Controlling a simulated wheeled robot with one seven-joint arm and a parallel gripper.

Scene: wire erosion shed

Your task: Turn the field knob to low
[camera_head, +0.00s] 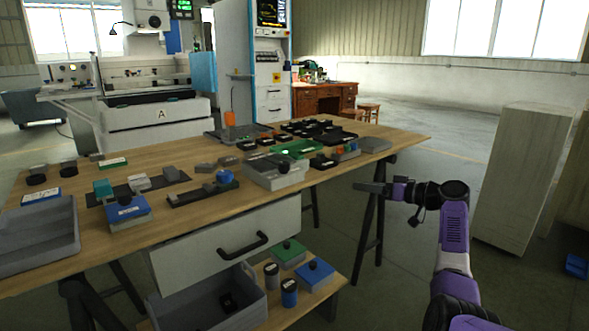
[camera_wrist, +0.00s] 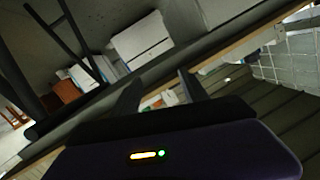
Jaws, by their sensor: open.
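Several small boxes with knobs are on the wooden table in the head view; their labels are too small to read, so I cannot tell which knob is the field knob. A blue-topped box with a dark knob (camera_head: 126,202) is further left. A dark bar with a blue round part (camera_head: 223,176) lies between them. My gripper (camera_head: 368,187) is open and empty, off the table's right front edge. Its two fingers also show in the wrist view (camera_wrist: 160,88), with nothing between them.
The wooden table (camera_head: 330,183) has a drawer (camera_head: 215,250) and lower shelf holding a grey bin, boxes and cylinders. A grey tray (camera_head: 40,238) is at left. Black trays (camera_head: 318,131) stand further back. A pale cabinet (camera_head: 520,185) is right of my arm.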

